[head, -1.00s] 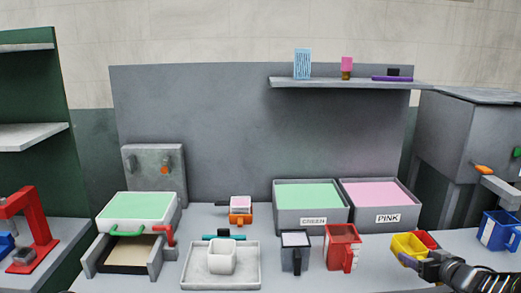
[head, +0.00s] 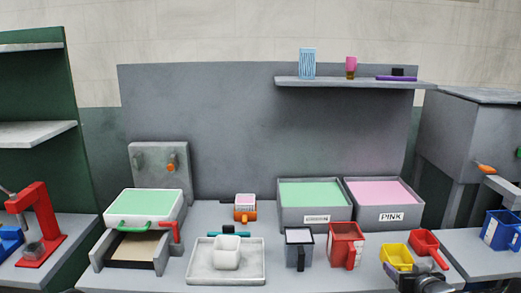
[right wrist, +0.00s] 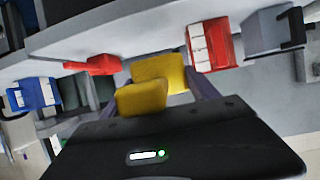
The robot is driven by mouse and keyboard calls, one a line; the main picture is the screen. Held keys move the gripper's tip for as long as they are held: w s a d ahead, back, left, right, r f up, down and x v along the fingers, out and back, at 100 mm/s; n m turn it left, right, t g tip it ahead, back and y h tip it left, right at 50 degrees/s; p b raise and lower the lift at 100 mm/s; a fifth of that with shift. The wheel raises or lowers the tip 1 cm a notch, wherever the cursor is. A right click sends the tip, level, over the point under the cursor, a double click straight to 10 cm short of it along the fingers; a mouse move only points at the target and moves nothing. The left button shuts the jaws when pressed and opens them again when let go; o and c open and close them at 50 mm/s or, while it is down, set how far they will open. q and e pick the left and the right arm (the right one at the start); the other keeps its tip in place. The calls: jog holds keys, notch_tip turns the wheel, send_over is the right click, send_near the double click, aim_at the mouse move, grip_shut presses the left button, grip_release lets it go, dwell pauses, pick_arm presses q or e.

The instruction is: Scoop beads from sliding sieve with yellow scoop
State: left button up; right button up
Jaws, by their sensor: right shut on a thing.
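The yellow scoop (head: 397,256) is at the front right of the bench in the head view. My right gripper (head: 404,277) is shut on it, at the bottom edge of the picture. In the right wrist view the yellow scoop (right wrist: 158,74) shows between the fingers; its grip is partly hidden by the gripper body. The sliding sieve (head: 146,207), a white frame filled with green beads and fitted with a green handle, sits on a grey stand at the left, far from the scoop. My left gripper is not in view.
A red scoop (head: 426,245) lies just right of the yellow one. A red jug (head: 345,243) and a dark grey jug (head: 298,250) stand to its left. Green (head: 316,218) and pink (head: 386,217) bins are behind. A white cup (head: 227,252) stands in a tray (head: 198,268).

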jog(key=s+a, duration=0.2)
jog(key=a, duration=0.9)
jog(key=s+a+y, duration=0.1)
jog(key=s+a, duration=0.1)
jog(key=a, duration=1)
jog(key=shift+s+f+n, duration=0.3)
jog(key=shift+s+n, duration=0.05)
jog(key=shift+n, duration=0.05)
jog(key=v, duration=0.6)
jog(key=shift+f, duration=0.15)
